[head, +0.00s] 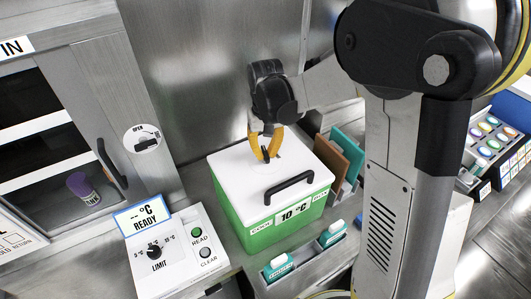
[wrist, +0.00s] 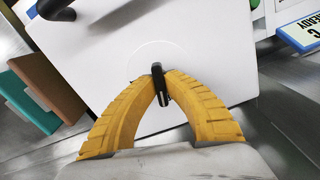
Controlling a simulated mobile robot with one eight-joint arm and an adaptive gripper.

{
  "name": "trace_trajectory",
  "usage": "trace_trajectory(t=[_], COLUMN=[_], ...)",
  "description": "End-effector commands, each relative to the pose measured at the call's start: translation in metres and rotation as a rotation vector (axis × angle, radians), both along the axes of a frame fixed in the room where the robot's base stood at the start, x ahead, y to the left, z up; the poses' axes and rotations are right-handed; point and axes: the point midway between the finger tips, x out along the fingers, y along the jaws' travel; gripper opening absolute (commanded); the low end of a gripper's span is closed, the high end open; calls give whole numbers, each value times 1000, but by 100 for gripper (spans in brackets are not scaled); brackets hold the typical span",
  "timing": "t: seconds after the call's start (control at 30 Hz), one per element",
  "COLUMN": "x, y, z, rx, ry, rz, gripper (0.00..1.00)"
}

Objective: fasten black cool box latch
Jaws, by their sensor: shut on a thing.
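The green cool box (head: 262,233) stands on the steel bench with its white lid (head: 242,173) down. The lid has a black bar handle (head: 289,187) near the front, seen partly in the wrist view (wrist: 57,9). The black latch (wrist: 158,88) is a small tab in the middle of a faint circle on the lid. My gripper (wrist: 158,73) is above the lid, its yellow fingers shut on the latch from both sides. In the head view my gripper (head: 265,157) points down at the lid's rear part and its fingers hide most of the latch.
A control panel (head: 176,252) with a limit knob and READY display (head: 142,216) stands left of the box. Brown and teal panels (head: 340,155) stand close on the right. Small teal-and-white boxes (head: 279,266) sit in a tray in front. A steel wall rises behind.

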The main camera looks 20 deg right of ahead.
Motion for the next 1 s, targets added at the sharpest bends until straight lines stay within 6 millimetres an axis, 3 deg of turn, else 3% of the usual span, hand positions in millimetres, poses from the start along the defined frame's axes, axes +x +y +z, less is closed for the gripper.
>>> trace_trajectory(t=[1.0], x=[0], y=[0], z=[0], rx=[0], ry=[1], rz=[-956], gripper=[0])
